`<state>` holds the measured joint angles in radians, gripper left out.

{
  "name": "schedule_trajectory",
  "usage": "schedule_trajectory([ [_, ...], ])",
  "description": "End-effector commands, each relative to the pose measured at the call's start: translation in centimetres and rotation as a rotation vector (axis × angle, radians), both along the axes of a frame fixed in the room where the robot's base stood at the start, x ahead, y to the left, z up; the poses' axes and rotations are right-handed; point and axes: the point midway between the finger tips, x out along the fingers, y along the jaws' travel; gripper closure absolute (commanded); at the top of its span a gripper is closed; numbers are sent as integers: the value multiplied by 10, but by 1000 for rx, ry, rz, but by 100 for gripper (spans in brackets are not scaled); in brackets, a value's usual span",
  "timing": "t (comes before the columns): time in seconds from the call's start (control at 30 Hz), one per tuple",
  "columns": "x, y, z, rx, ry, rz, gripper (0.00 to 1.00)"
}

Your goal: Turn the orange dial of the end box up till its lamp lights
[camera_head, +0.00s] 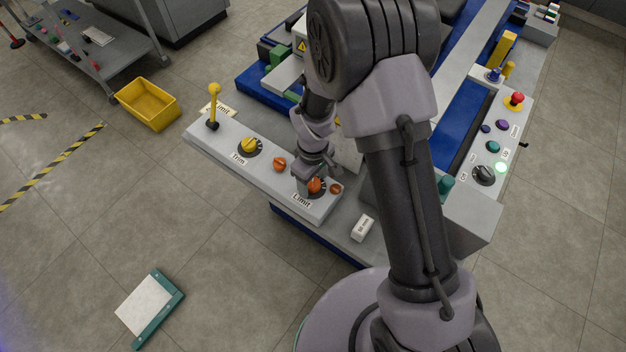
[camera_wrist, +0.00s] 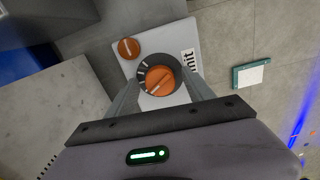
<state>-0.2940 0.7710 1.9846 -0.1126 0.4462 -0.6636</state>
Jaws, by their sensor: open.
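The orange dial (camera_head: 316,187) sits on a dark scale plate at the near end of the pale end box (camera_head: 226,143), by a "Limit" label. In the wrist view the dial (camera_wrist: 160,80) has a pale pointer line slanting from lower left to upper right. My gripper (camera_head: 314,178) is open and points down at the dial. In the wrist view my gripper (camera_wrist: 163,88) has one finger on each side of it; whether they touch it I cannot tell. A small orange round piece (camera_head: 335,188), also in the wrist view (camera_wrist: 128,47), sits beside the dial and shows no glow.
A second orange round piece (camera_head: 279,164), a yellow dial (camera_head: 249,146) labelled "Trim" and a yellow-knobbed lever (camera_head: 213,105) stand along the same box. The floor at lower left is mostly clear.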

Motion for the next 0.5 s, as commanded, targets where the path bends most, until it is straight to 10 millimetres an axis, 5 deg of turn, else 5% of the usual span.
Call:
schedule_trajectory([
  [0.03,0,0,0,0,0,0,41],
  [0.33,0,0,0,0,0,0,100],
  [0.5,0,0,0,0,0,-11,100],
])
